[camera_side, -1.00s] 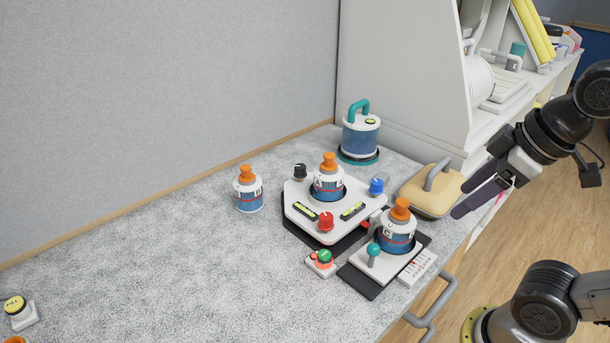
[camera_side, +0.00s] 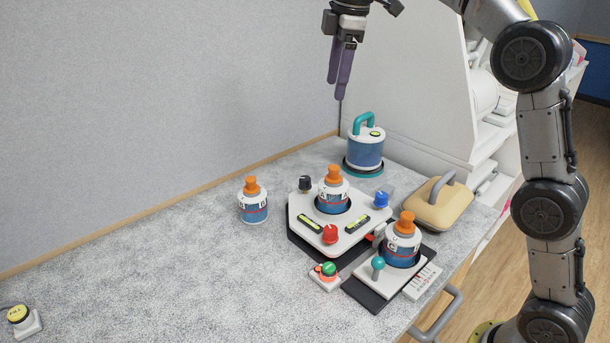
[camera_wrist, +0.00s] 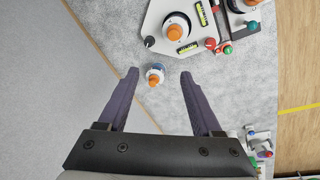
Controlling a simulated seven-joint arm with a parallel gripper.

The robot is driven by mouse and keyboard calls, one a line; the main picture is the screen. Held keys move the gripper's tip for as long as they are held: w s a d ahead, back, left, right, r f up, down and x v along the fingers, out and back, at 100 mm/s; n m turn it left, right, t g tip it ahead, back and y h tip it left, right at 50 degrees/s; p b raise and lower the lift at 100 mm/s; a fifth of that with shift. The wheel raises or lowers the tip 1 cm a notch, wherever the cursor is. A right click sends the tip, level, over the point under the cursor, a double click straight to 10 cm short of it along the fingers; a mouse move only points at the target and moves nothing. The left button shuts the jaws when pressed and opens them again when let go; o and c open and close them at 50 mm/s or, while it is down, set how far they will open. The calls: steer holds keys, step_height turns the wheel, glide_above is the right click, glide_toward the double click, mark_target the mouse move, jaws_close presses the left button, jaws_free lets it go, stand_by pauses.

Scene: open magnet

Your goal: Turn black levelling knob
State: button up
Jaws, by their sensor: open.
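The black levelling knob (camera_side: 305,184) stands on the back-left corner of the white levelling platform (camera_side: 296,208). In the wrist view the black knob (camera_wrist: 150,41) is ahead of my fingers, at the platform's near corner. The platform also carries a red knob (camera_side: 330,234), a blue knob (camera_side: 381,199), two yellow-green level vials and a bottle (camera_side: 333,197) with an orange cap. My gripper (camera_side: 338,90) is open and empty, pointing down, high above the back of the bench. It also shows in the wrist view (camera_wrist: 158,74), apart from the knob.
A loose orange-capped bottle (camera_side: 253,206) stands left of the platform. Behind are a teal-handled canister (camera_side: 365,148) and a tan handled block (camera_side: 437,203). In front are a green button (camera_side: 328,269) and a bottle (camera_side: 402,247) on a scale-like unit. The left bench is mostly clear.

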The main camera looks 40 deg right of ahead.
steer(key=w+f+g, duration=0.1)
steer(key=w+f, duration=0.7)
steer(key=g, duration=0.1)
glide_toward(305, 178)
step_height(305, 178, down, 9)
steer(key=shift+f, duration=0.1)
jaws_close()
